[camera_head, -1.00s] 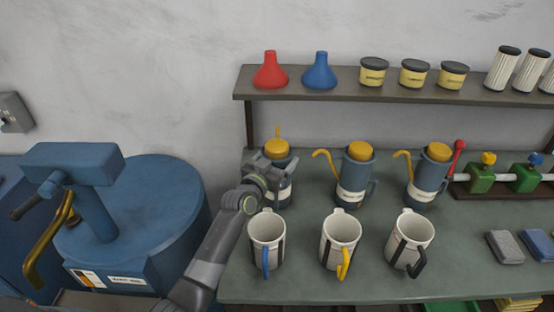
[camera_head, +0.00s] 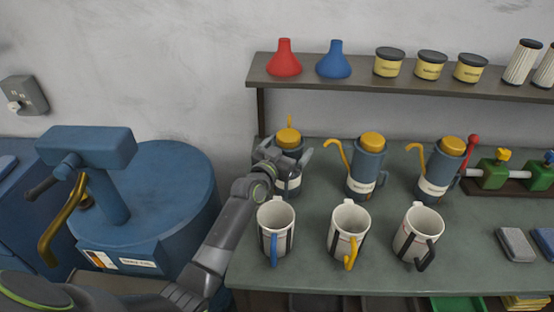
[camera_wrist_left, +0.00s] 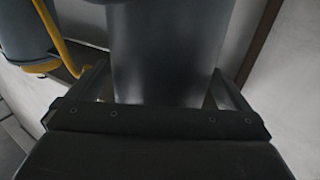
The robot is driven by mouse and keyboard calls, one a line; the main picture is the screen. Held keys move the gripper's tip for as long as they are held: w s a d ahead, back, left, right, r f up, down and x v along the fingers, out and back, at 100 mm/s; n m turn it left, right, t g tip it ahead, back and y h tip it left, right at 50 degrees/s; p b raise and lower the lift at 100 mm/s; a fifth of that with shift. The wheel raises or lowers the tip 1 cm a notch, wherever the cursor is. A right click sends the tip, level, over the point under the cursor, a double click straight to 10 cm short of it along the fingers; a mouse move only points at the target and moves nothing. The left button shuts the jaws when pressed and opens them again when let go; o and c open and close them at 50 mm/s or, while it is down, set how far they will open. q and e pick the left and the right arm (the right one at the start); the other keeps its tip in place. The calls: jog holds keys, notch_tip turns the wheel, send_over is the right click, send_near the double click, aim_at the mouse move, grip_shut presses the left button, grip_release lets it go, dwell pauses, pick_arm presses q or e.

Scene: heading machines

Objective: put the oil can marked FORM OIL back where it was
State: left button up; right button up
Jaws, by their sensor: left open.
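Three blue-grey oil cans with yellow lids stand in a row on the green bench: the left can (camera_head: 291,180), the middle can (camera_head: 366,170) and the right can (camera_head: 439,172). Their pale labels are too small to read, so I cannot tell which is marked FORM OIL. My left gripper (camera_head: 284,158) is open at the left can, its fingers on either side of the body. In the left wrist view the can's grey body (camera_wrist_left: 168,55) stands between the two spread fingers. Whether they touch it is unclear. My right gripper is not in view.
Three white mugs, the left mug (camera_head: 275,218), middle mug (camera_head: 347,225) and right mug (camera_head: 418,228), stand in front of the cans. A shelf (camera_head: 400,88) with funnels and tins runs above. A blue drum machine (camera_head: 165,200) is at left.

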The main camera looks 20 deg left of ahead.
pick_arm(q)
jog(key=s+a+b, duration=0.2)
jog(key=s, duration=0.9)
jog(key=shift+s+a, duration=0.15)
jog(key=shift+s, duration=0.15)
jog(key=shift+f, duration=0.1)
